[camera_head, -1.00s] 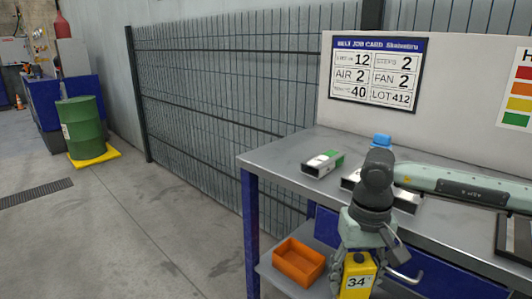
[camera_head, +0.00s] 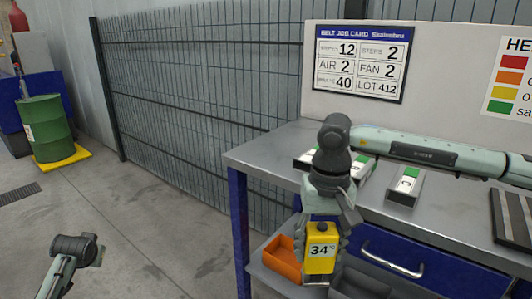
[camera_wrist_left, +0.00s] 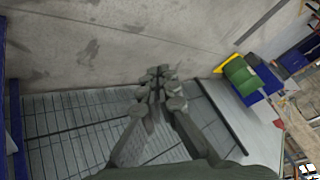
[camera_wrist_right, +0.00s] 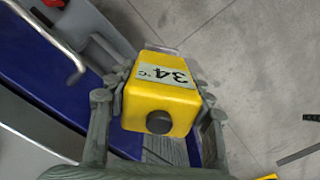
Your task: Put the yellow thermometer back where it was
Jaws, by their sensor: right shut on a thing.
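The yellow thermometer (camera_head: 320,256) is a boxy block with a black knob and a label reading 34 °C. My right gripper (camera_head: 321,240) is shut on it and holds it upright in front of the table's left part, by the lower shelf. In the right wrist view the thermometer (camera_wrist_right: 160,103) sits between the two fingers (camera_wrist_right: 160,95). My left gripper (camera_wrist_left: 155,84) shows in the left wrist view with its fingertips together and nothing between them, over the floor and fence side. The spot the thermometer came from cannot be told.
An orange bin (camera_head: 280,258) and a grey bin (camera_head: 358,284) are on the lower shelf, close to the thermometer. A blue drawer with a handle (camera_head: 392,262) is to its right. Green-and-white-labelled holders (camera_head: 405,186) stand on the grey tabletop (camera_head: 258,150). Open floor lies left.

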